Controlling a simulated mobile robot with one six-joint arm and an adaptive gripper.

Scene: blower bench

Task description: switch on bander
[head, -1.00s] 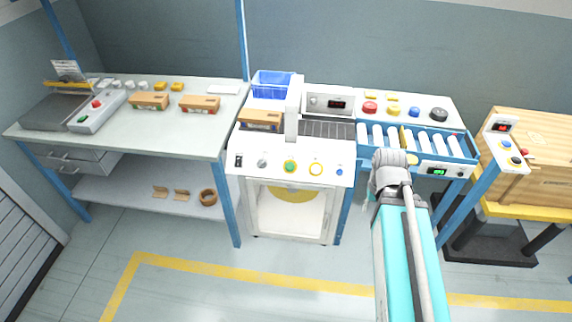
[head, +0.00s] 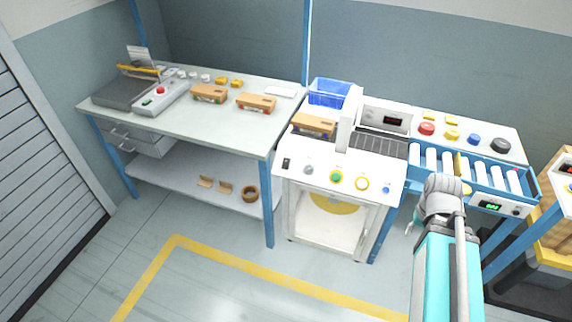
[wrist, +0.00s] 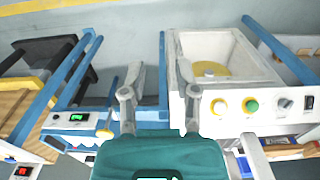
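The bander, which I take to be the white machine with an arch (head: 345,125), stands mid-bench in the head view. Its front panel (head: 322,186) carries a black rocker switch (head: 286,163) at the left end, then a grey knob (head: 308,169), a green button (head: 336,177), a yellow-ringed button (head: 362,183) and a blue button (head: 386,189). The wrist view shows the panel inverted, with the rocker switch (wrist: 309,102) far right. My gripper (wrist: 160,68) is open and empty, in front of the panel's blue-button end. The rocker's position is too small to tell.
A roller conveyor (head: 470,172) with a green display adjoins the bander's right. A table (head: 205,125) with boxes and a sealer stands left. A blue bin (head: 333,92) and a banded box (head: 314,123) sit behind the panel. The floor in front is clear.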

